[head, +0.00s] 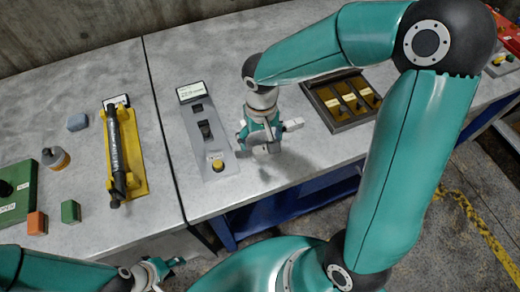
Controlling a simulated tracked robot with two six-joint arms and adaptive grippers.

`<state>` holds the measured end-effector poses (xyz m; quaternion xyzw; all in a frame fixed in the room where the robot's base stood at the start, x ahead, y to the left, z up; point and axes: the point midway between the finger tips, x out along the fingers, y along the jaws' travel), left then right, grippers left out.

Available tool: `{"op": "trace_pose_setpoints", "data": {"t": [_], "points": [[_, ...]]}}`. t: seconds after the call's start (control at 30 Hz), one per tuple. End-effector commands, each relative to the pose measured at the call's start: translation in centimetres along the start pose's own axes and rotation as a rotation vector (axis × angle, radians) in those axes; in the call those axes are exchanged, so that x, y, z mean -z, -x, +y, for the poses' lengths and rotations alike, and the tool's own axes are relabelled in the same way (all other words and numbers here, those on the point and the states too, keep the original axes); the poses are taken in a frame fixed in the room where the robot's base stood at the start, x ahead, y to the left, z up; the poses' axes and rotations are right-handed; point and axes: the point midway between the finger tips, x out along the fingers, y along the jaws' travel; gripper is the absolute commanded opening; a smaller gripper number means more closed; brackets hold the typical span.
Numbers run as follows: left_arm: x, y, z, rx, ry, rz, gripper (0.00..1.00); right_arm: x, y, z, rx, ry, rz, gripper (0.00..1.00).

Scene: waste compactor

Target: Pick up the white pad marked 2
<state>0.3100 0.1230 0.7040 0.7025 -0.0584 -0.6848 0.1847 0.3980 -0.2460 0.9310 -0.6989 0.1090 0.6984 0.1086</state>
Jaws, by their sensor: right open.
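I cannot make out a white pad marked 2 in the head view. My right gripper (268,146) is open and hangs over the right table, just right of the grey switch panel (211,160). Its fingers are seen from above, and they and the wrist hide the tabletop right under them. My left gripper (166,274) is low in the picture, in front of the table's front edge. Its fingers are small and partly cut off, so I cannot tell whether they are open.
A dark tray with three labelled slots (333,123) lies right of my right gripper. My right arm covers much of the right side.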

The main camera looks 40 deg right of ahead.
Motion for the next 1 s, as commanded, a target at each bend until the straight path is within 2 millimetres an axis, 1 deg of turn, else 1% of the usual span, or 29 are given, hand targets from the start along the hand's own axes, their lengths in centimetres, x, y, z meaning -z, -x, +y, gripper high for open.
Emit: {"op": "trace_pose_setpoints", "data": {"t": [0.13, 0.2, 0.3, 0.57, 0.6, 0.93, 0.97, 1.0], "points": [[0.0, 0.7, 0.3, 0.0, 0.0, 0.0, 0.4, -0.2, -2.0, 0.6, -0.001, -0.001, -0.007, 0.86], [0.0, 0.6, 0.2, 0.0, 0.0, 0.0, 0.4, -0.2, -3.1, 0.6, -0.001, -0.001, -0.006, 0.86], [0.0, 0.7, 0.2, 0.0, 0.0, 0.0, 0.4, -0.1, -4.0, 0.6, 0.0, 0.001, -0.004, 0.86], [0.0, 0.7, 0.2, 0.0, 0.0, 0.0, 0.4, -0.1, -4.2, 0.5, 0.001, -0.001, -0.001, 0.86], [0.0, 0.7, 0.2, 0.0, 0.0, 0.0, 0.4, -0.1, -4.2, 0.5, 0.001, -0.001, -0.001, 0.8], [0.0, 0.7, 0.2, 0.0, 0.0, 0.0, 0.4, -0.1, -4.2, 0.5, 0.001, 0.0, -0.002, 0.25], [0.0, 0.7, 0.2, 0.0, 0.0, 0.0, 0.4, -0.1, -4.2, 0.5, 0.001, 0.0, -0.001, 0.22], [0.0, 0.7, 0.2, 0.0, 0.0, 0.0, 0.4, -0.1, -4.2, 0.5, 0.001, 0.0, -0.001, 0.22]]}}
